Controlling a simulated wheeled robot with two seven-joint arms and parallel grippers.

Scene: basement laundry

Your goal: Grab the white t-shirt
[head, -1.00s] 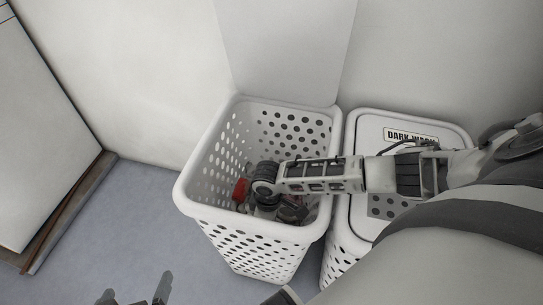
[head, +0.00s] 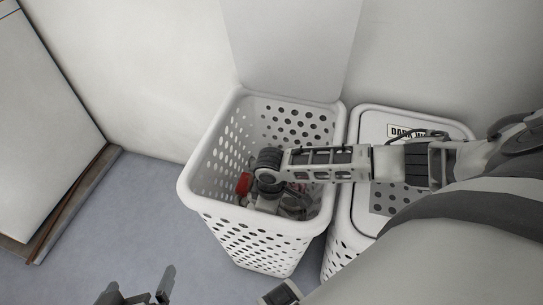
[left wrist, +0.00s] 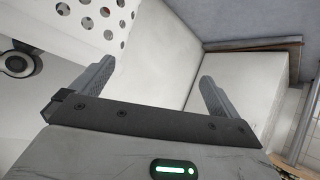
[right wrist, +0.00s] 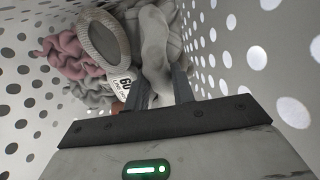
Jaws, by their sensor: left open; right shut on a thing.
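A pale grey-white cloth (right wrist: 157,45), which looks like the white t-shirt, lies inside the open white basket (head: 262,228). My right gripper (right wrist: 163,85) reaches down into this basket and is shut on the pale cloth. In the head view my right wrist hides most of the cloth. My left gripper (head: 140,285) is open and empty, low in front of the basket and to its left. It also shows in the left wrist view (left wrist: 156,75), with nothing between its fingers.
Pink cloth (right wrist: 75,52) and a label marked 60 (right wrist: 124,84) show beside the pale cloth. A red item (head: 243,183) is in the basket. A lidded dark-wash basket (head: 368,125) stands close to the right. Floor (head: 130,215) to the left is clear.

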